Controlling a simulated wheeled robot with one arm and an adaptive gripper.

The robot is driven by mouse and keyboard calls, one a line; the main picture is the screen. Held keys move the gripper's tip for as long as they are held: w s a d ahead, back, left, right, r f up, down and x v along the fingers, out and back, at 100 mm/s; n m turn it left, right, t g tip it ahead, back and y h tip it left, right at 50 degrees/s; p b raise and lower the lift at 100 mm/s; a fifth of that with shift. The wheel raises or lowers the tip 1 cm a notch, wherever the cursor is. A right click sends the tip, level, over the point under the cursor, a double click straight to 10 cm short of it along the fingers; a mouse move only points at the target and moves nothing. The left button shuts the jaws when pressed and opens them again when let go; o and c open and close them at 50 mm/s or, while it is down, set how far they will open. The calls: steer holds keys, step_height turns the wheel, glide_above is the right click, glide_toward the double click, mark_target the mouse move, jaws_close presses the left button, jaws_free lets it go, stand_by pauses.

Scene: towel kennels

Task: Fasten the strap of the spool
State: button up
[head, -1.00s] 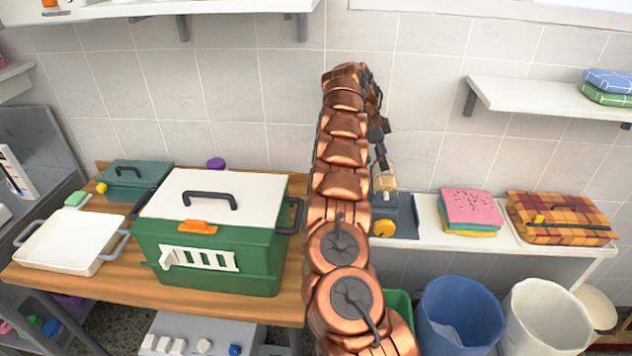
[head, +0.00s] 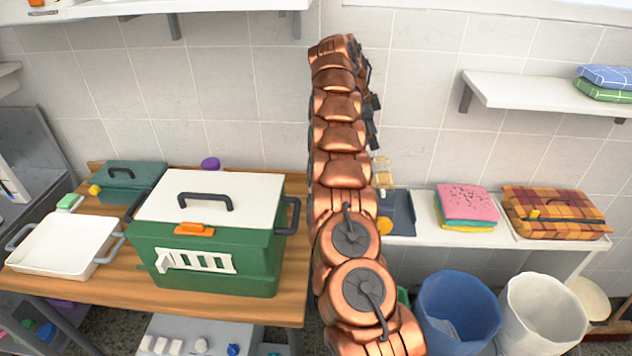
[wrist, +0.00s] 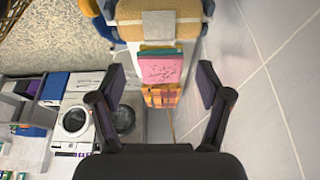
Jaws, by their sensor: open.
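A tan, towel-like roll, likely the spool (wrist: 185,32), lies at the top of the wrist view with blue parts at its ends. A pale grey patch (wrist: 158,24) crosses its middle; I cannot tell whether this is the strap or if it is fastened. In the head view my copper arm hides most of that area; a grey-blue base (head: 401,215) with a yellow knob shows beside it. My gripper (wrist: 161,82) is open and empty, its two fingers spread apart below the roll in the wrist view. No contact with the roll shows.
Folded pink, teal and yellow towels (head: 466,206) and a plaid case (head: 556,213) sit along the right shelf. Blue (head: 458,312) and white (head: 545,315) bins stand below. A green box (head: 205,272) with a white lid is on the wooden table. The tiled wall (wrist: 265,70) is close on the right.

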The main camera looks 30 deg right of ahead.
steer(key=s+a+r+n+t+y+b, duration=0.15)
steer(key=a+n+b, duration=0.25)
steer(key=a+n, duration=0.8)
steer(key=s+a+n+b, duration=0.3)
steer(key=s+a, duration=0.6)
steer(key=a, duration=0.5)
steer(key=shift+f, duration=0.3)
steer(key=shift+w+y, duration=0.1)
steer(key=shift+y, duration=0.15)
steer(key=s+a+f+n, duration=0.2)
steer(key=s+a+n, duration=0.1)
steer(key=s, duration=0.7)
steer(key=s+a+f+n+y, duration=0.1)
steer(key=s+a+f+n, duration=0.2)
steer(key=s+a, duration=0.3)
steer(key=s+a+f+n, duration=0.3)
steer(key=s+a, duration=0.1)
steer(key=s, duration=1)
steer(key=shift+s+a+f+n+g+y, duration=0.15)
steer(key=shift+s+a+n+g+y, duration=0.15)
steer(key=shift+n+g, duration=0.1)
